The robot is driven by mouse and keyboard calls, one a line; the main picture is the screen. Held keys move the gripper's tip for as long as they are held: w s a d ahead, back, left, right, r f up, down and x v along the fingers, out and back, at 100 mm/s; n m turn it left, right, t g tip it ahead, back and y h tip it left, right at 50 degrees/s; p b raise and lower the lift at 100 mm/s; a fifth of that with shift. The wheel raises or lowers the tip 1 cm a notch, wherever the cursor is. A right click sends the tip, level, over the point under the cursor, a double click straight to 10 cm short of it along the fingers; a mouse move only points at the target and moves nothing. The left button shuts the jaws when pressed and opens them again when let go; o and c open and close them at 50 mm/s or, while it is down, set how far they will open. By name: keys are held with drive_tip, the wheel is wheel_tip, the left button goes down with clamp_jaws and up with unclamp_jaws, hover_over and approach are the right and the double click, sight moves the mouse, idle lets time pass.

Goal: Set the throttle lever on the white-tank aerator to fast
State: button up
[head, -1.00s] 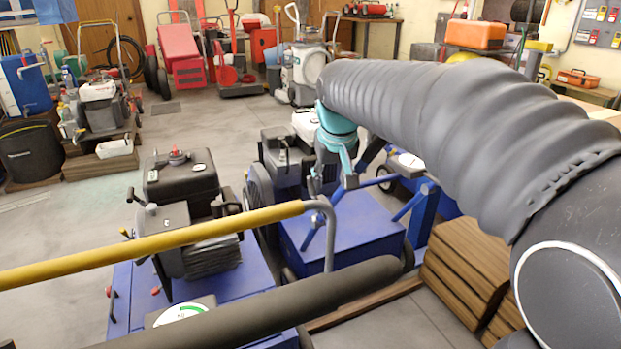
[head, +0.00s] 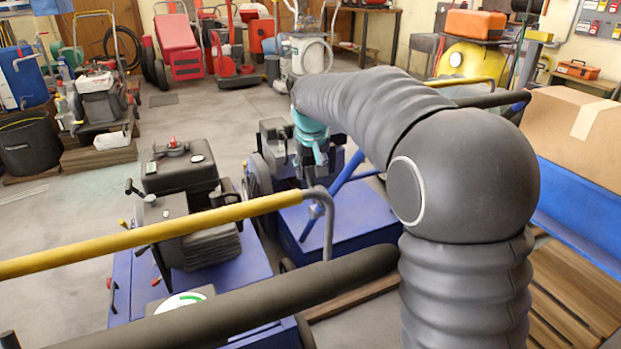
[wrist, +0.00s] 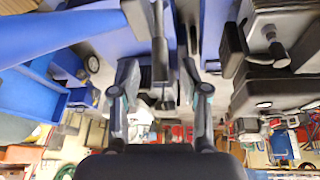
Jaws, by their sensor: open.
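The middle aerator's blue deck (head: 345,225) and grey engine (head: 272,135) show in the head view. My arm and gripper cover its upper part, and I cannot make out its white tank. My gripper (head: 318,160) is over this machine, pointing down. In the wrist view, which is upside down, my gripper (wrist: 160,75) has its two fingers apart. A dark upright part (wrist: 160,55) appears between them; I cannot tell whether it is the throttle lever or whether it is touched. The black-tank aerator (head: 180,170) stands to the left, and its tank shows in the wrist view (wrist: 270,92).
A yellow handlebar (head: 160,232) and a thick black bar (head: 250,302) cross the foreground. A cardboard box (head: 575,128) rests on a blue surface at the right. A yellow tank (head: 465,62) stands behind. Open floor (head: 215,115) lies behind the aerators.

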sight(310, 174)
drive_tip(key=shift+x, duration=2.2)
clamp_jaws()
